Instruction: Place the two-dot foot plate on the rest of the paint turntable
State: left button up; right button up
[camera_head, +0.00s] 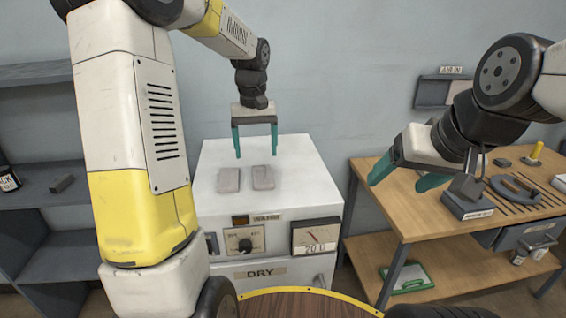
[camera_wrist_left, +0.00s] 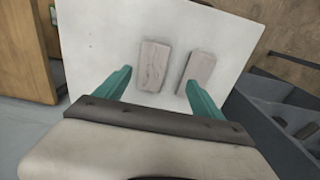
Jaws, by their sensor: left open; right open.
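Two flat grey plates lie side by side on the white cabinet top: the left plate (camera_head: 229,180) and the right plate (camera_head: 263,177). Both also show in the left wrist view, the left one (camera_wrist_left: 151,66) and the right one (camera_wrist_left: 201,68). I cannot make out dots on either. My left gripper (camera_head: 256,154) is open and empty, pointing down above the cabinet behind the plates in the head view. My right gripper (camera_head: 398,184) is open and empty, at the left edge of the workbench. I cannot identify a paint turntable or its rest for certain.
The white cabinet (camera_head: 325,172) has a "DRY" label, dial and gauge in front. The wooden workbench (camera_head: 395,207) on the right carries a labelled grey stand (camera_head: 467,205), dark rods and small parts. A green-edged tray (camera_head: 408,276) lies on its lower shelf. Grey shelves (camera_head: 52,205) stand left.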

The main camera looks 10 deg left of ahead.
aim_at(262, 174)
pick_arm(q)
jog(key=shift+w+d+f, duration=0.1)
jog(key=shift+w+f, duration=0.35)
jog(key=shift+w, duration=0.15)
jog(key=shift+w+f, duration=0.15)
jog(key=shift+f, duration=0.15)
jog(key=f, duration=0.7)
jog(key=shift+w+d+f, duration=0.1)
jog(key=shift+w+d, duration=0.25)
jog(key=shift+d, duration=0.05)
grip_shut()
